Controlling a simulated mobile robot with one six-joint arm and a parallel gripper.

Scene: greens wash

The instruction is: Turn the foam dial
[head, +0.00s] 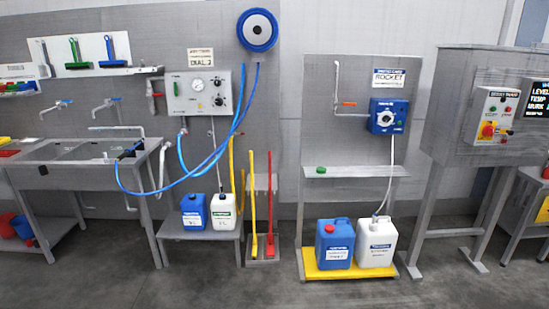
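A grey control panel (182,104) hangs on the wall left of centre, with a round gauge (197,86), a green part at its left and two dark knobs, an upper knob (217,83) and a lower knob (219,101). A sign (201,58) above it seems to read "DIAL 2". A blue box (374,126) with a round white dial (385,118) is on the grey back panel right of centre. The lettering is too small to tell which of these is the foam dial, or any setting. My gripper is not in view.
Blue hoses (169,185) loop from the panel toward the sink (88,178). Jugs stand below both stations, including a blue jug (194,212) and a white jug (379,243). A grey machine (453,105) stands right. The foreground floor (230,290) is clear.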

